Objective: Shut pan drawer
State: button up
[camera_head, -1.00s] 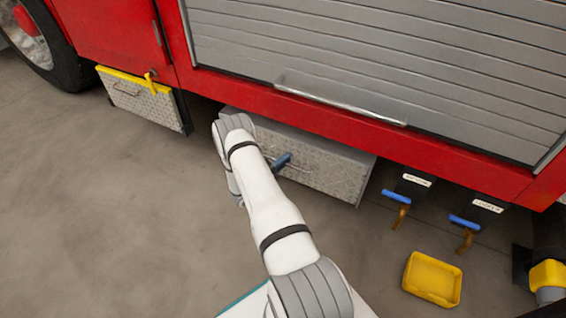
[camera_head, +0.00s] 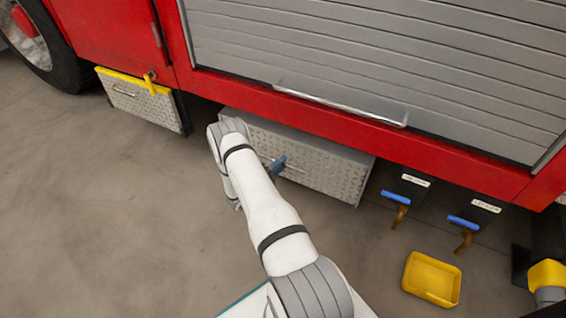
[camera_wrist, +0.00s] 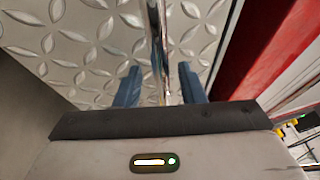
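The pan drawer (camera_head: 325,174) is a silver diamond-plate box low under the red truck. My gripper (camera_wrist: 160,85) has blue fingers, one on each side of the bar, with a gap visible on both sides. It is open. In the head view, my gripper (camera_head: 276,166) is at the drawer's front, partly hidden by my arm.
A yellow-edged diamond-plate box (camera_head: 140,100) hangs at the left by the wheel. Two blue-handled valves (camera_head: 397,198) (camera_head: 464,224) sit right of the drawer. A yellow tray (camera_head: 432,279) lies on the floor at lower right. The floor at left is clear.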

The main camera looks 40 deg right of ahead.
jog(key=a+f+p, duration=0.1)
jog(key=a, duration=0.5)
jog(key=shift+s+a, duration=0.15)
jog(key=shift+s, duration=0.1)
jog(key=shift+f, duration=0.1)
jog(key=s+a+r+m+g+y+p, duration=0.1)
jog(key=s+r+m+g+y+p, duration=0.3)
jog(key=r, duration=0.9)
jog(key=a+r+m+g+y+p, duration=0.1)
jog(key=a+r+m+p, duration=0.1)
jog(key=r+m+p, duration=0.8)
jog(key=s+a+r+m+g+y+p, duration=0.1)
jog(key=s+r+m+g+y, duration=0.2)
jog(key=r, duration=1.4)
jog(key=s+a+r+m+t+y+p, duration=0.3)
jog(key=s+a+r+m+y+p, duration=0.1)
jog(key=r, duration=0.7)
jog(key=s+a+r+m+t+y+p, duration=0.3)
jog(key=s+a+r+m+p, duration=0.4)
jog(key=r, duration=0.4)
jog(key=s+a+r+m+t+y+p, duration=0.3)
jog(key=s+a+r+m+y+p, duration=0.2)
jog(key=r, duration=0.7)
jog(key=s+a+m+p, duration=0.1)
jog(key=a+m+p, duration=0.1)
jog(key=a+m, duration=0.1)
jog(key=shift+p, duration=0.3)
jog(key=shift+s, duration=0.1)
